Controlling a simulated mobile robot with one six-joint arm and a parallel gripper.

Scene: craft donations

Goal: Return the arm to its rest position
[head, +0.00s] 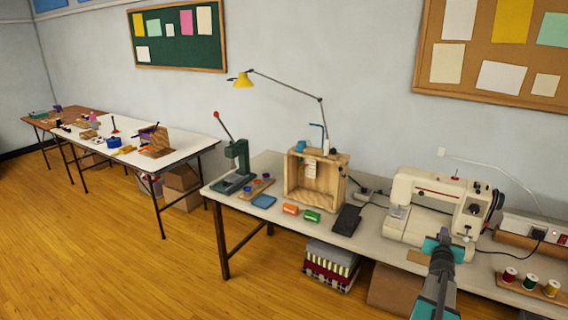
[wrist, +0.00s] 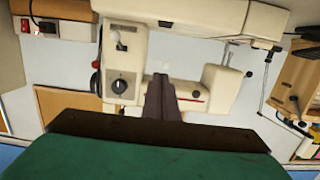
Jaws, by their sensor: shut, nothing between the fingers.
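My gripper (head: 444,238) shows at the lower right of the head view, in front of the cream sewing machine (head: 428,190) and covering part of its base. In the wrist view the fingers of my gripper (wrist: 161,88) are together with nothing between them. The sewing machine (wrist: 192,58) fills the middle of the wrist view, upside down, beyond the fingertips. I cannot tell the exact gap between fingers and machine.
Boxes stand beneath. Another table (head: 185,142) stands farther left. The floor at left (head: 90,240) is clear.

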